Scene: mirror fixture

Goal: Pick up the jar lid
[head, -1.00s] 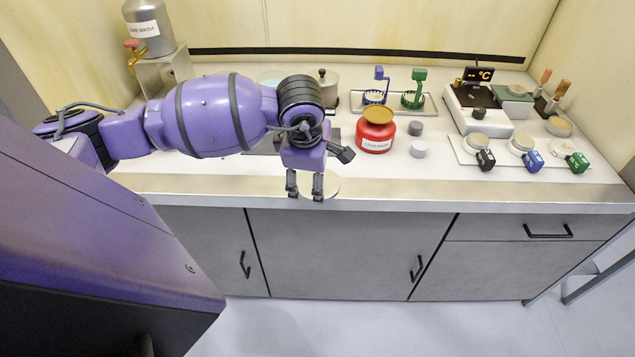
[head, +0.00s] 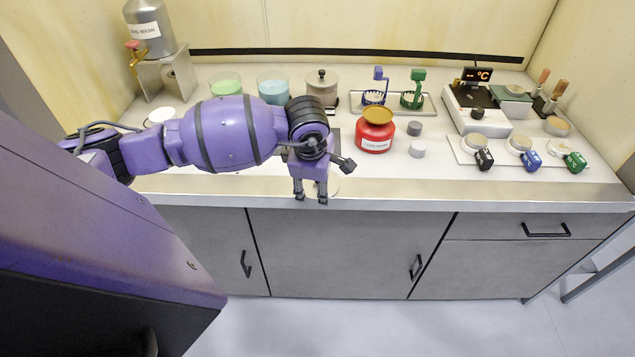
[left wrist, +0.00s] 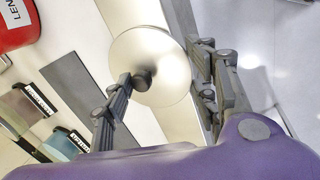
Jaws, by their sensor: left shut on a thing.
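The jar lid (left wrist: 160,52), a pale round disc with a dark knob (left wrist: 142,79), lies between the fingers of my left gripper (left wrist: 165,82) in the left wrist view. The gripper is shut on it; exactly where each finger touches is hard to tell. Whether the lid is clear of the counter cannot be told. My right gripper is not in view.
A red jar (head: 375,137) with a gold top stands right of the gripper, beside small grey cylinders (head: 417,149). Green (head: 226,87) and blue (head: 272,90) beakers and a metal pot (head: 322,86) stand behind. Scales and dishes fill the right; the front strip (head: 470,193) is clear.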

